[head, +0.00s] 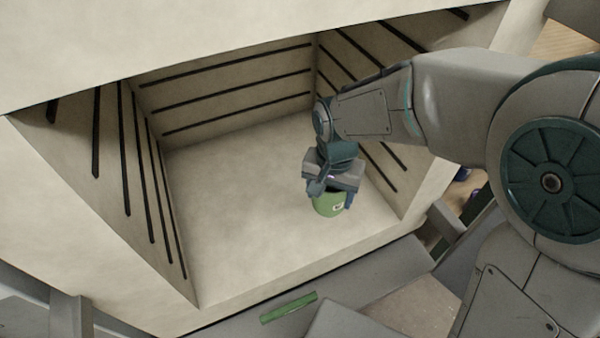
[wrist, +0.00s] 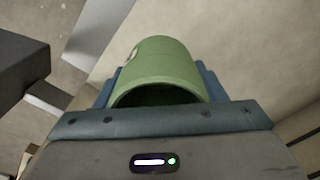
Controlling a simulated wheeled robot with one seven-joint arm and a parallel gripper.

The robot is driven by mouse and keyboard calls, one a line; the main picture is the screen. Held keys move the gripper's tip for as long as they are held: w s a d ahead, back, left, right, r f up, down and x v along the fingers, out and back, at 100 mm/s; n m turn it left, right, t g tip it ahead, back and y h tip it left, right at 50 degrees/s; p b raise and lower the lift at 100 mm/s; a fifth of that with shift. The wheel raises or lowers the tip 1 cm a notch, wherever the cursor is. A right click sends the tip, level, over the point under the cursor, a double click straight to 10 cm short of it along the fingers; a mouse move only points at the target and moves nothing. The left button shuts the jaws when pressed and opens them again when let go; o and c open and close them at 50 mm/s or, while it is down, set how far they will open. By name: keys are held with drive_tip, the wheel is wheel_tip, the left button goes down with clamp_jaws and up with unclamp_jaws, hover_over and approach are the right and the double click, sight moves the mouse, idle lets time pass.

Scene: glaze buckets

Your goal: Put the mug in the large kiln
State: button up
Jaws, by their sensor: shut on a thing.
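The green mug (head: 328,204) is in my gripper (head: 331,190), inside the open large kiln (head: 230,230), right of the middle of its floor. In the wrist view the mug (wrist: 160,72) lies between the two blue fingers, with its open rim toward the camera and a pale mark on its left side. My gripper (wrist: 158,90) is shut on the mug. I cannot tell whether the mug's base touches the kiln floor. No handle shows clearly.
The kiln's side and back walls (head: 230,85) have dark slots. Its pale floor is bare to the left of the mug. The front edge of the kiln opening (head: 320,266) runs below the mug. A green bar (head: 289,308) lies in front of the kiln.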

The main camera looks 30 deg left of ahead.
drive_tip(key=w+a+f, duration=0.4)
drive_tip(key=w, duration=0.1)
drive_tip(key=w+a+f+p, duration=0.1)
drive_tip(key=w+a+f, duration=0.1)
drive_tip(key=w, duration=0.1)
drive_tip(key=shift+w, duration=0.1)
drive_tip(key=shift+w+f, duration=0.1)
drive_tip(key=shift+f, duration=2)
drive_tip(key=shift+f, duration=0.2)
drive_tip(key=o, duration=1.2)
drive_tip(key=shift+r, duration=0.15)
wheel_tip(320, 180, up, 8)
drive_tip(key=shift+f, duration=0.2)
